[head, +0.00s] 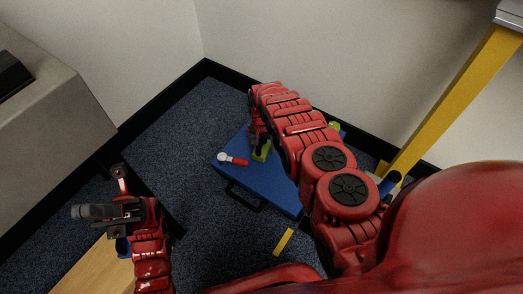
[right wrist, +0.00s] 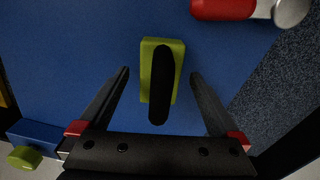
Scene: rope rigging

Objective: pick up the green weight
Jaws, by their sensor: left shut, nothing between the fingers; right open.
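The green weight (right wrist: 148,60) is a green block with a black upright handle (right wrist: 161,85). It stands on a blue panel (right wrist: 95,30) and also shows in the head view (head: 262,155), partly hidden by my right arm. My right gripper (right wrist: 159,73) is open, with its fingers on either side of the weight in the right wrist view. The handle points toward the camera between the fingers, and no finger visibly touches it. My left gripper (head: 95,211) is shut and empty, well left of the blue panel.
A red tool with a round silver end (head: 233,159) lies on the panel close to the weight. A green knob on a blue block (right wrist: 25,157) is at the lower left of the right wrist view. A yellow post (head: 450,100) stands right. A grey cabinet (head: 60,115) stands left.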

